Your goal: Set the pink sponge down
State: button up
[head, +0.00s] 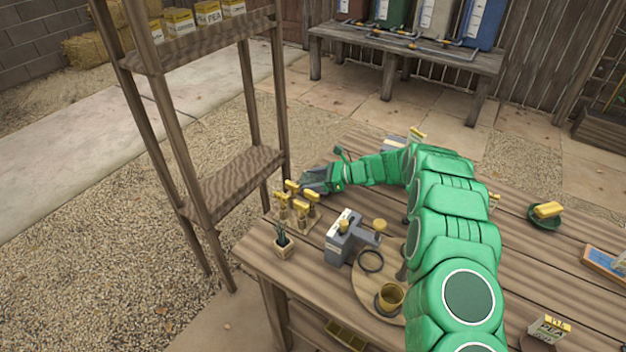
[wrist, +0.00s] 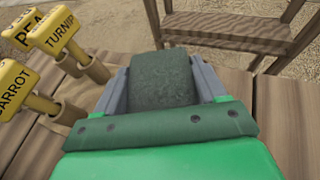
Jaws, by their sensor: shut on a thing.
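My gripper (head: 314,180) is over the far left edge of the wooden table (head: 480,215), beside the plant markers. In the wrist view, its grey fingers (wrist: 162,80) are shut on a dark green, rough-surfaced block (wrist: 165,78). The block looks sponge-like but green, not pink; I see no pink sponge in either view. In the head view the block is too small to make out. I cannot tell whether its underside touches the tabletop.
Yellow plant markers (head: 297,202) stand close to my gripper; they also show in the wrist view (wrist: 55,35). A small potted plant (head: 283,243), a grey device (head: 345,238) and a round board (head: 362,291) are nearer. A wooden shelf (head: 230,180) stands left, past a gap.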

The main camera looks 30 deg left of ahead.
jog(key=shift+f, duration=0.55)
dwell(0.4)
jog(key=o, duration=1.1)
notch_tip(320, 180, up, 30)
jog(key=shift+r, duration=0.15)
dwell(0.4)
